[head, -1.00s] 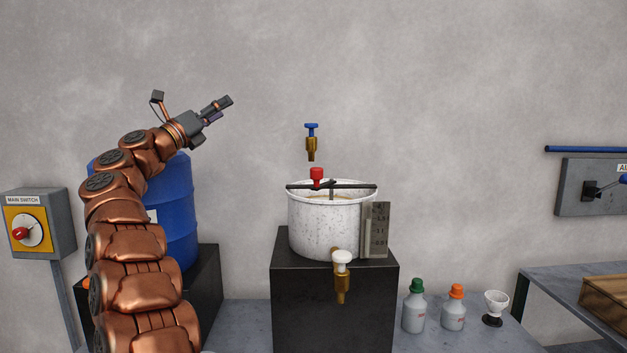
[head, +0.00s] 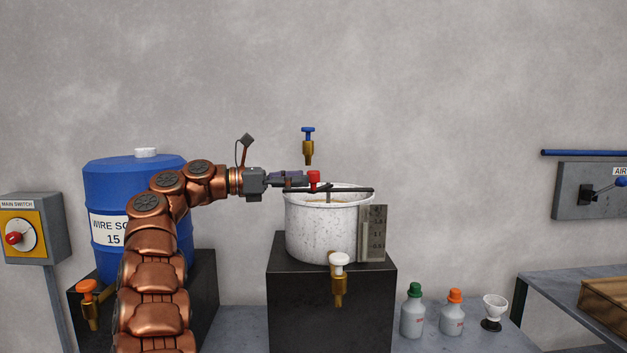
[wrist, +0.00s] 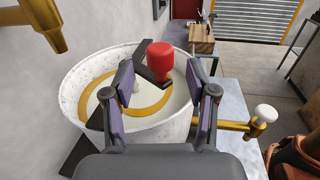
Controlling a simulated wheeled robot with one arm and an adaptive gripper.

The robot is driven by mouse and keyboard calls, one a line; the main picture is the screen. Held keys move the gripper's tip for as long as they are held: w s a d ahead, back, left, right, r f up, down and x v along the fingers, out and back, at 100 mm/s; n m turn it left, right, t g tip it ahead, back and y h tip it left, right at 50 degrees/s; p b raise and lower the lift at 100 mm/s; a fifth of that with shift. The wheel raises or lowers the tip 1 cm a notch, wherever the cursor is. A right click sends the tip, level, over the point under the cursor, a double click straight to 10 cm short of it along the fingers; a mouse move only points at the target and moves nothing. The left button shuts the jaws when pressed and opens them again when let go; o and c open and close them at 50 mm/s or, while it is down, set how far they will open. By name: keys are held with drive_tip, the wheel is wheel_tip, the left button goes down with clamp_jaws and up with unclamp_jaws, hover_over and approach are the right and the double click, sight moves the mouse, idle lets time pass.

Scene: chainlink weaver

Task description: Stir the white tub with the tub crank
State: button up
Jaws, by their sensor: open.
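The white tub (head: 318,238) stands on a black block and also shows in the wrist view (wrist: 82,82). It holds pale liquid with a golden-brown ring. The tub crank is a dark bar (head: 352,190) across the tub top with a red knob (head: 313,178) at its left end. The knob also stands upright in the wrist view (wrist: 160,60). My gripper (head: 301,181) is open at the tub's left rim, level with the knob. In the wrist view, the knob lies between or just beyond my fingertips (wrist: 161,80); exact depth is unclear.
A brass tap with a blue handle (head: 308,146) hangs above the tub. A white-handled tap (head: 339,262) sticks out in front, and a level gauge (head: 376,234) stands at right. A blue drum (head: 130,175) is at left. Bottles (head: 412,317) stand on the right bench.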

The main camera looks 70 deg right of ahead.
sight(313, 183)
drive_tip(key=x, duration=0.4)
clamp_jaws()
idle(0.5)
